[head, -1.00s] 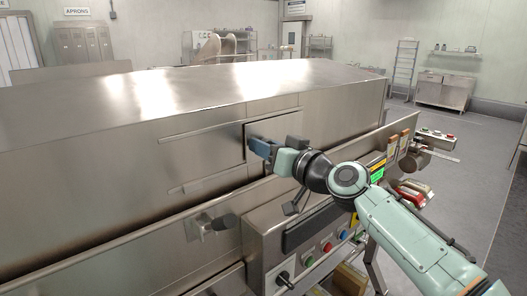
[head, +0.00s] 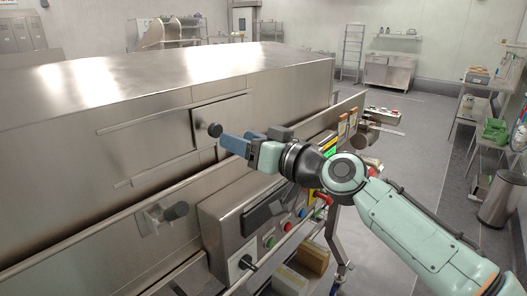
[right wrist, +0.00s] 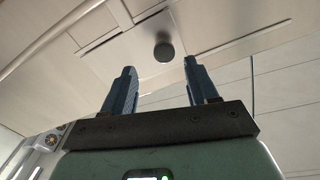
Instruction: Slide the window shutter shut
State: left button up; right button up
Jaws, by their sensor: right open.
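The window shutter (head: 222,106) is a flat metal panel with dark edges, set in the tunnel's side wall at the right end of two long rails. It also shows in the right wrist view (right wrist: 205,28). Its dark round knob (head: 215,129) sticks out from the panel. My right gripper (head: 226,144) has blue fingers and is just right of the knob, slightly below it. In the right wrist view the knob (right wrist: 164,50) lies beyond the two spread fingertips, between their lines, with nothing held. My left gripper is not in view.
A bracket with a dark handle (head: 175,211) sticks out lower left. A control box (head: 232,222) with buttons is below my right arm. The metal ledge (head: 95,243) runs along the tunnel's side. Open floor lies to the right, with shelves (head: 492,105) and a bin (head: 500,198).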

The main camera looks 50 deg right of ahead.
jog(key=s, duration=0.5)
jog(key=shift+s+d, duration=0.25)
jog(key=shift+s, duration=0.1)
